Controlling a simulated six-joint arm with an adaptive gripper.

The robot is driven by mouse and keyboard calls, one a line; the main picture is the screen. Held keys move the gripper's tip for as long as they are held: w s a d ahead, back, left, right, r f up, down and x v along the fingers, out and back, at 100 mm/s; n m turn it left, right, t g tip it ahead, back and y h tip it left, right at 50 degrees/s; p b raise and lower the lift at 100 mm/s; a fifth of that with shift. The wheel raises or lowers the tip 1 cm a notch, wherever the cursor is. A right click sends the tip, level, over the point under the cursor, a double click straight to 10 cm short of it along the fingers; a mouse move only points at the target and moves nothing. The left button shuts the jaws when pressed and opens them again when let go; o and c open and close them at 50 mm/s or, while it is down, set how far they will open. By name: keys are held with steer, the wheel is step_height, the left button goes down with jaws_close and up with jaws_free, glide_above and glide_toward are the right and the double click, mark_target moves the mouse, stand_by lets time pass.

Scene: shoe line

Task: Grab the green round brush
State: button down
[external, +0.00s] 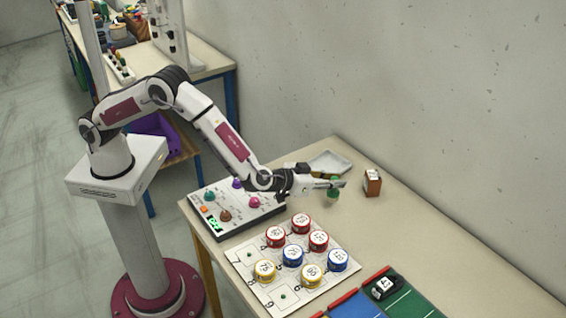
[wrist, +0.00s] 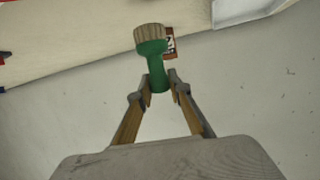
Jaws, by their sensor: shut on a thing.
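The green round brush (external: 333,191) is at the end of my arm, above the table near the wall. In the wrist view the green round brush (wrist: 153,55) shows a green handle and a pale ribbed bristle head. My gripper (external: 338,183) is shut on the green handle, with one finger on each side of it. The fingers also show in the wrist view (wrist: 159,84). In the external view the brush hangs below the fingers with its pale end down. I cannot tell whether its lower end touches the table.
A brown box (external: 372,183) stands right of the brush. A grey tray (external: 328,162) lies behind my gripper. A panel with coloured knobs (external: 248,214) and a board with several red, blue and yellow tins (external: 262,291) lie in front. Blue and green mats (external: 408,303) lie at the front right.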

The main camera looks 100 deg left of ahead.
steer(key=shift+r, duration=2.9)
steer(key=shift+a, duration=0.1)
